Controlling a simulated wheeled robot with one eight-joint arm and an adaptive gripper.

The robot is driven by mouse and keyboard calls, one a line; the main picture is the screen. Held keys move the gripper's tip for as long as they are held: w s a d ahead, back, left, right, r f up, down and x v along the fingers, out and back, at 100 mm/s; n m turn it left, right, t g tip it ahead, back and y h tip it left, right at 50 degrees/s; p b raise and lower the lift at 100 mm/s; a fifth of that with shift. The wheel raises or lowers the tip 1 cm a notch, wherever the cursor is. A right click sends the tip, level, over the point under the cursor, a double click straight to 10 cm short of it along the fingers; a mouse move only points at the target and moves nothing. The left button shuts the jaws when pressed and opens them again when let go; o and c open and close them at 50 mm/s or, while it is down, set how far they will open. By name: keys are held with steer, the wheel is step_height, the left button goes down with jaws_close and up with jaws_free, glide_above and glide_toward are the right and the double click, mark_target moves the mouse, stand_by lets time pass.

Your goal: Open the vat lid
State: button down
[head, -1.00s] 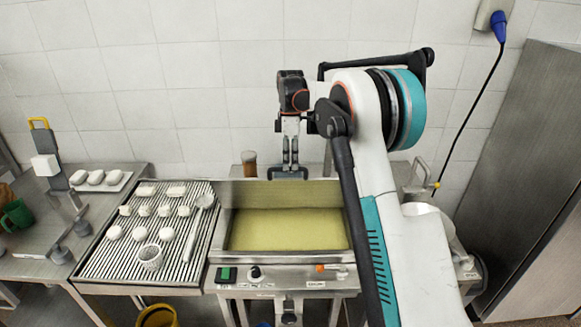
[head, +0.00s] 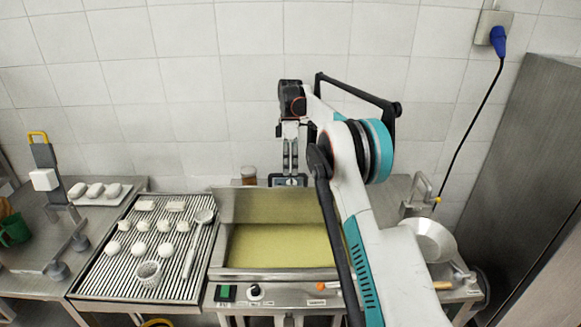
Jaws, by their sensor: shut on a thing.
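The vat (head: 222,272) stands in the middle, a steel box with yellowish liquid (head: 280,245) inside. Its lid (head: 265,205) is a steel panel raised along the vat's back edge, so the vat is uncovered. The lid's dark handle (head: 277,181) shows at the panel's top edge. My gripper (head: 290,177) points down behind the vat with its fingers shut on the handle. My arm hides the vat's right side and the lid's right end.
A ribbed draining board (head: 120,265) with white cheeses, a ladle (head: 191,250) and a small basket (head: 149,273) lies left. A jar (head: 249,175) stands behind the lid. A metal bowl (head: 430,240) is at right. A tiled wall is close behind.

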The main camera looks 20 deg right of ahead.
steer(key=shift+w+d+f, duration=0.15)
steer(key=shift+f, duration=0.25)
steer(key=shift+w+d+f, duration=0.15)
steer(key=shift+f, duration=0.25)
steer(key=c, duration=1.7)
jaws_free()
steer(key=shift+w, duration=0.1)
steer(key=shift+o, duration=0.5)
steer(key=shift+w+d+f, duration=0.3)
steer(key=shift+w+f, duration=0.2)
steer(key=shift+w, duration=0.2)
step_height(320, 180, up, 11)
steer(key=shift+s+a+f, duration=0.2)
steer(key=shift+a, duration=0.05)
